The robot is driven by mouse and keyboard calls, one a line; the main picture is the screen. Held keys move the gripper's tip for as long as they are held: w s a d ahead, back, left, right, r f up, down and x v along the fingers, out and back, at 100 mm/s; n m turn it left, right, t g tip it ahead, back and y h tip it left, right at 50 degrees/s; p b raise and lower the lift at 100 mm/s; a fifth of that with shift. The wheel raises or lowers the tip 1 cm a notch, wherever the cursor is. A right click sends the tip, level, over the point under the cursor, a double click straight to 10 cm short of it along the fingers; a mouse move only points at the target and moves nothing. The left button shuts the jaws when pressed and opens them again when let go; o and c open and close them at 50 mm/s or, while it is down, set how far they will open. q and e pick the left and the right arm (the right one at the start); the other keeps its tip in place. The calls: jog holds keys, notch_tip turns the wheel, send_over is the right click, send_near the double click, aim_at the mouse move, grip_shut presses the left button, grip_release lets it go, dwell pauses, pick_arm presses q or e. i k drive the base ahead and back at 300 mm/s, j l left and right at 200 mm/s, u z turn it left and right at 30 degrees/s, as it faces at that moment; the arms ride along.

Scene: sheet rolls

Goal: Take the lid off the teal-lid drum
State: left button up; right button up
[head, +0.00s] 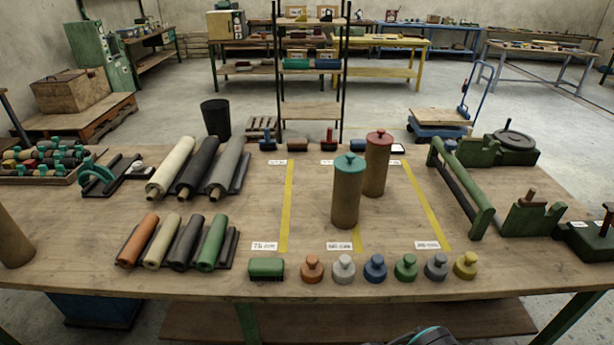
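The teal-lid drum (346,200) is a tall brown cylinder standing upright on the wooden table, right of the middle. Its teal lid (350,162), with a small knob on top, sits on the drum. A similar brown drum with a red lid (378,160) stands close behind it to the right, partly hidden by it.
Several coloured knobbed pieces (375,268) and a green block (266,268) line the front edge. Rolls (213,242) lie at left. A green frame (460,185) stands at right. Bare table lies left of the teal-lid drum, around a yellow strip (287,205).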

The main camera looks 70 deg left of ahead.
aim_at(349, 163)
jog(key=u, duration=3.3)
